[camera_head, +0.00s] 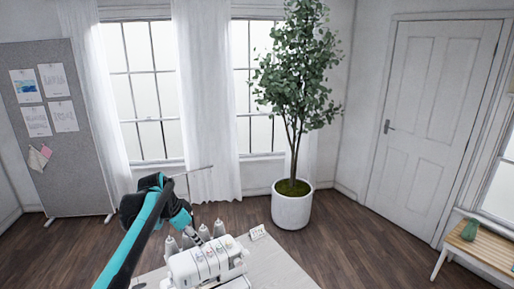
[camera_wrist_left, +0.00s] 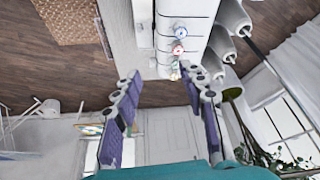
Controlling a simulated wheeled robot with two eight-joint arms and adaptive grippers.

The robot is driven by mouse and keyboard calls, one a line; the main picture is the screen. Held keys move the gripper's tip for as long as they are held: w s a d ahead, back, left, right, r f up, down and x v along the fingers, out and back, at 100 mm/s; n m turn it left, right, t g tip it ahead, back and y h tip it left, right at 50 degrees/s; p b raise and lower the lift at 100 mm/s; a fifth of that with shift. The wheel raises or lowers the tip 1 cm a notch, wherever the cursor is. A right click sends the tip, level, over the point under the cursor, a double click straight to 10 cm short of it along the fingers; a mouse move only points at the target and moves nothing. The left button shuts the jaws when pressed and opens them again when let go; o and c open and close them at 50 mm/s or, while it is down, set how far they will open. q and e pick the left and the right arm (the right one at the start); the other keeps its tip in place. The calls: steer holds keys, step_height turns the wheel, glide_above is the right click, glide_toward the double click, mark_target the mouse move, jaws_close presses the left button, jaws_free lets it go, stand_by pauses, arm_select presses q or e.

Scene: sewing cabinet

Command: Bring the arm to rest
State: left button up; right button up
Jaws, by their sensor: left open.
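My left arm, teal and black, comes in from the lower left in the head view. My left gripper (camera_head: 196,238) points down beside the thread cones, just behind the white sewing machine (camera_head: 206,264). In the left wrist view the two fingers of the left gripper (camera_wrist_left: 159,75) are spread apart with nothing between them. The machine (camera_wrist_left: 182,15) shows beyond the fingertips, with coloured dials on its face; I cannot tell whether the fingers touch it. My right gripper is in neither view.
Grey thread cones (camera_head: 204,232) stand behind the machine on a pale table (camera_head: 285,269). A small white card (camera_head: 257,232) lies near its back edge. A potted tree (camera_head: 292,208), a pinboard (camera_head: 45,135) and a wooden bench (camera_head: 482,248) stand apart on the floor.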

arm_select(q)
steer(key=s+d+f+n+t+y+b, duration=0.1)
steer(key=s+f+n+b, duration=0.3)
steer(key=s, duration=1)
steer(key=s+d+f+n+t+y+b, duration=0.1)
steer(key=s+d+f+n+b, duration=0.3)
steer(key=s+f, duration=0.6)
steer(key=s+t, duration=0.1)
steer(key=s, duration=0.4)
steer(key=shift+s+f+n+t+y, duration=0.2)
steer(key=shift+f+n+t+y, duration=0.1)
steer(key=shift+t+y, duration=0.1)
